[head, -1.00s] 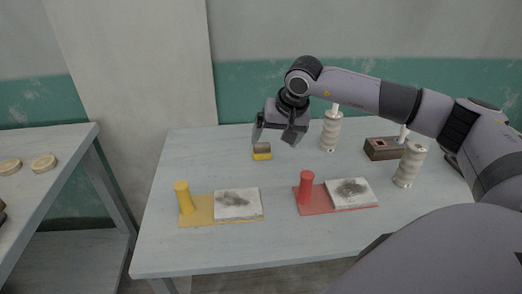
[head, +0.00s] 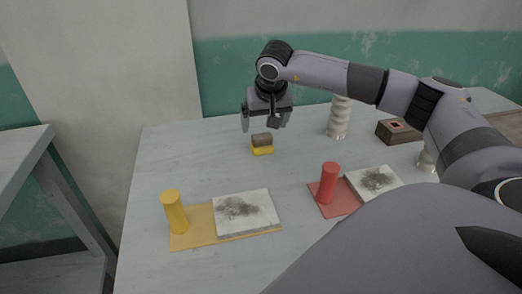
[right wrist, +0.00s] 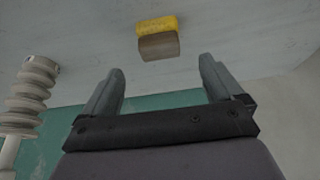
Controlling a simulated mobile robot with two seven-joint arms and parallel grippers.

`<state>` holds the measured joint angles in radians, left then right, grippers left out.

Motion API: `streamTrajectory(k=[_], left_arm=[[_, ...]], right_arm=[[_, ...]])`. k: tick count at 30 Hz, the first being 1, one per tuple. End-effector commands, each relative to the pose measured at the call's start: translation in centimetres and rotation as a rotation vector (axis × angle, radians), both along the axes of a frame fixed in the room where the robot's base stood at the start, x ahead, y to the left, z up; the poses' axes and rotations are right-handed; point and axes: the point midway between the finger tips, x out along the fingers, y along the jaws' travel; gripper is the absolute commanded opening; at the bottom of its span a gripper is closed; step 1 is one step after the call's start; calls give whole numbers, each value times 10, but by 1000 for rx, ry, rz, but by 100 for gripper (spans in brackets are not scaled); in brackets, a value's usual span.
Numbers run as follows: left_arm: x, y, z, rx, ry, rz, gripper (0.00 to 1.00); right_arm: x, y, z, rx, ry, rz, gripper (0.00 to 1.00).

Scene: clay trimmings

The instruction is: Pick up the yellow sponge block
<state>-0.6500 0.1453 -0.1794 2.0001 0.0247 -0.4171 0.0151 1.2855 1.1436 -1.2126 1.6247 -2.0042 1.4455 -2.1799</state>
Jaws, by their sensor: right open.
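The yellow sponge block (head: 262,150) lies on the table (head: 300,170) near its back middle. Its lower part is yellow and a brown-grey part (head: 262,140) sits on top. My right gripper (head: 260,126) is open and empty, above and just behind the block in the head view. In the right wrist view the block (right wrist: 156,25) shows beyond the open fingers (right wrist: 160,80), near the top of the picture and apart from them. My left gripper is not in view.
A yellow board with a peg (head: 175,212) and a smudged white slab (head: 245,212) stands at front left. A red board with a peg (head: 328,183) and a similar slab (head: 373,180) is to its right. A ribbed column (head: 338,120) and a brown box (head: 398,131) stand at back right.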

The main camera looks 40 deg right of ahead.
Motion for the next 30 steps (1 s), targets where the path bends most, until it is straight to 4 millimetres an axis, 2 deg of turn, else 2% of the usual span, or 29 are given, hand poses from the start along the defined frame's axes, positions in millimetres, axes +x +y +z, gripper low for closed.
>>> streamTrajectory(k=[15, 23, 24, 29, 30], left_arm=[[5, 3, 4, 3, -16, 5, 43], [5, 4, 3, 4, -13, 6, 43], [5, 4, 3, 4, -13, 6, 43], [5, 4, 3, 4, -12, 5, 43], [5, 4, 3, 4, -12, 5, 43]], right_arm=[[17, -9, -61, 0, 2, -1, 94], [18, -10, -65, 0, 1, 0, 94], [18, -10, -65, 0, 1, 0, 90], [18, -10, -65, 0, 1, 0, 38], [18, -10, -65, 0, 1, 0, 33]])
